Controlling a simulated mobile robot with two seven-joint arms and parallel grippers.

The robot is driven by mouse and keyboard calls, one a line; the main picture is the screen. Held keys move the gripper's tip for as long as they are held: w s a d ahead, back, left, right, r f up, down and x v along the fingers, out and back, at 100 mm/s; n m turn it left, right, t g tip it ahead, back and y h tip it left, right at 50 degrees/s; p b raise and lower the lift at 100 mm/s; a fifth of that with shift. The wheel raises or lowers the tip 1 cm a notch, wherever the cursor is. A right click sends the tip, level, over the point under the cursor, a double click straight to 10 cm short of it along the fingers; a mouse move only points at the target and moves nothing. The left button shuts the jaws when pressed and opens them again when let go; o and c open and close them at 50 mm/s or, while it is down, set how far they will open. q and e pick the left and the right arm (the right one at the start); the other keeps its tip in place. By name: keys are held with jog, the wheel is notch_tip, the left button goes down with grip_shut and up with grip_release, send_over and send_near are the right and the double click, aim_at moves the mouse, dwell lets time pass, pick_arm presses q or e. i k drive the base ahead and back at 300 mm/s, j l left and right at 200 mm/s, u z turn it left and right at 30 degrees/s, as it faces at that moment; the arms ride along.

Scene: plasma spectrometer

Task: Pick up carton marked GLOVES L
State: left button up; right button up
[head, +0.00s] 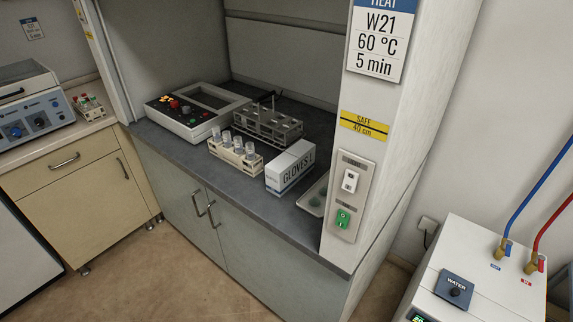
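The carton marked GLOVES L (290,169) is a small white box with a dark label band and dark lettering on its side. It stands on the dark worktop of the fume hood (188,153), near the front edge and toward the right. Its top and front sides show, and nothing covers it. Neither of my grippers shows in the head view.
A wooden rack with several capped vials (235,157) stands just left of the carton. A metal rack (268,124) is behind, and a control device (197,108) is further left. A shallow tray (315,195) lies to the right, beside the hood's white side post (379,125).

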aim_at(283, 173)
jog(key=i+j, duration=0.15)
jog(key=j, duration=0.25)
jog(key=i+j+z, duration=0.15)
jog(key=j, duration=0.25)
jog(key=i+j, duration=0.1)
jog(key=j, duration=0.3)
jog(key=i+j+z, duration=0.1)
jog(key=j, duration=0.3)
jog(key=i+j+z, duration=0.1)
jog(key=j, duration=0.3)
jog(key=i+j, duration=0.15)
jog(key=j, duration=0.3)
jog(key=l+z, duration=0.05)
